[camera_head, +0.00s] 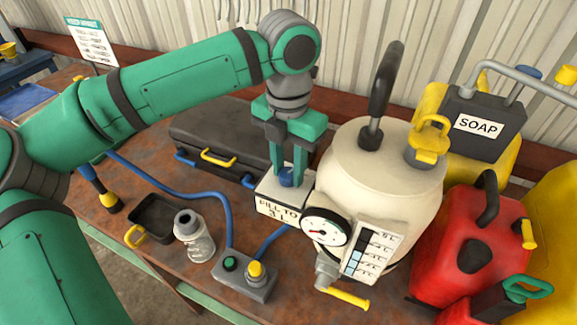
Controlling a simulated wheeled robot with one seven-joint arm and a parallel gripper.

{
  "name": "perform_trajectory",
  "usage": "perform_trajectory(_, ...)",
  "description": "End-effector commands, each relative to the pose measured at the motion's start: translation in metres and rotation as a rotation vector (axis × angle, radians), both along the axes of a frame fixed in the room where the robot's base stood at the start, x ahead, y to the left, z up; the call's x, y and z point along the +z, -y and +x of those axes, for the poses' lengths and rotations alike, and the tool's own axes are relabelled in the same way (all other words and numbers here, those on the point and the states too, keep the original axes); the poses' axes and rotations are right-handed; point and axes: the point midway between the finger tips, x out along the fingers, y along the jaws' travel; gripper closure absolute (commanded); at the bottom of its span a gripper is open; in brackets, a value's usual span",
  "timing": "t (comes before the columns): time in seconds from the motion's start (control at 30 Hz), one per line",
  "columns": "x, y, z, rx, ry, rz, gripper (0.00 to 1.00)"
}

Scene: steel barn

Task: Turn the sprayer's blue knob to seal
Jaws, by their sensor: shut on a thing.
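The sprayer (375,165) is a cream tank on the bench with a black pump handle on top, a round gauge and a level scale on its front. The blue knob (287,180) is a small blue piece at the sprayer's left, just above a white box labelled "FILL TO 3 L" (277,210). My gripper (287,174) comes down from above, green fingers pointing down, shut on the blue knob. The fingers cover part of the knob, so its turn position cannot be read.
A black case (220,140) lies behind. A red can (465,245) and black SOAP jug (482,122) crowd the right. Corrugated wall behind.

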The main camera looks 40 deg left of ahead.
Motion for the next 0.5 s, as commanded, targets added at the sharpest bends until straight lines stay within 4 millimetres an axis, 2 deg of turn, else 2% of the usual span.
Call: perform_trajectory(0.5,0.0012,-0.0013,-0.0017,0.486,-0.003,0.005,0.92)
